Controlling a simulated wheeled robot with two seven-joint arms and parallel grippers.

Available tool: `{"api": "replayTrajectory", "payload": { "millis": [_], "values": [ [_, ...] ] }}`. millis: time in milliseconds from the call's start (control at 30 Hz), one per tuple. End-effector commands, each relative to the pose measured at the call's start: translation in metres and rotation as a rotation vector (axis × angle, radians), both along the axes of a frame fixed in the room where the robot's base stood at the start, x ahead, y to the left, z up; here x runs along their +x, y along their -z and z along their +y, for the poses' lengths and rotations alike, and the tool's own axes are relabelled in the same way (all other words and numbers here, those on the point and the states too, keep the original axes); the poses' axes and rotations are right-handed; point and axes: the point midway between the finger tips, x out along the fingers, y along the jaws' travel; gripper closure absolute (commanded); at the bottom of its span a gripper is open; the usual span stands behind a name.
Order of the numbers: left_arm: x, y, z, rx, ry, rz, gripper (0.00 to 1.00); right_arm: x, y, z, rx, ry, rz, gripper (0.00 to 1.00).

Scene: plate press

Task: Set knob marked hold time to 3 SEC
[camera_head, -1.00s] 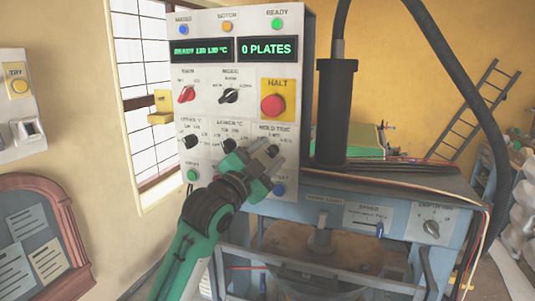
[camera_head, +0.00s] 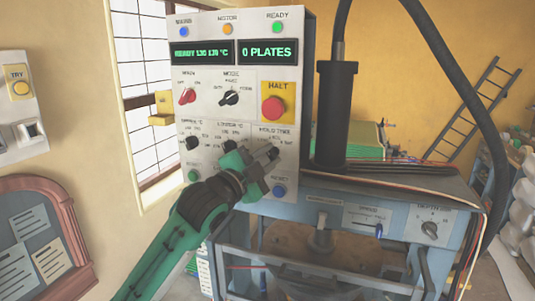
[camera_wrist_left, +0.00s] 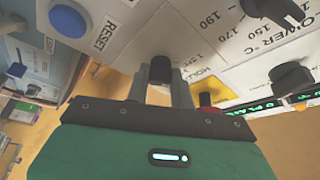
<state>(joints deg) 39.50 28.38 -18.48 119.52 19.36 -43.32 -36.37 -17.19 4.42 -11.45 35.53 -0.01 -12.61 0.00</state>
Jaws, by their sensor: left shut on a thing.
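The hold time knob is black and shows between the two fingers of my left gripper in the left wrist view (camera_wrist_left: 161,69). In the head view my left gripper (camera_head: 271,156) is at the lower right of the white control panel (camera_head: 205,105), just under the "HOLD TIME" label. It is shut on the knob and hides most of it there. The wrist view shows part of the hold time label beside the fingers, but the knob's pointer and the setting it faces cannot be read. My right gripper is not in view.
The blue reset button (camera_head: 279,191) is just below my left gripper. The red halt button (camera_head: 273,109) is above it. The lower temperature knob (camera_head: 229,146) is close on the left. A black cylinder (camera_head: 335,110) stands right of the panel.

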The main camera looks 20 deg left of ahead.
Motion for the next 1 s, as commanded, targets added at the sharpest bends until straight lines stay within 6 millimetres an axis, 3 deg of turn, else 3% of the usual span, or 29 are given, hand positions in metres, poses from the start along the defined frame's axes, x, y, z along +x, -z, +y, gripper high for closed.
{"api": "replayTrajectory", "payload": {
  "millis": [500,1000],
  "values": [
    [0.000,-0.006,0.001,0.406,-0.001,-0.012,0.99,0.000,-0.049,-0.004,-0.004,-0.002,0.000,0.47],
    [0.000,-0.003,0.001,0.548,0.001,-0.018,0.99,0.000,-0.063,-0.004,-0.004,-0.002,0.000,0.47]
  ]
}}
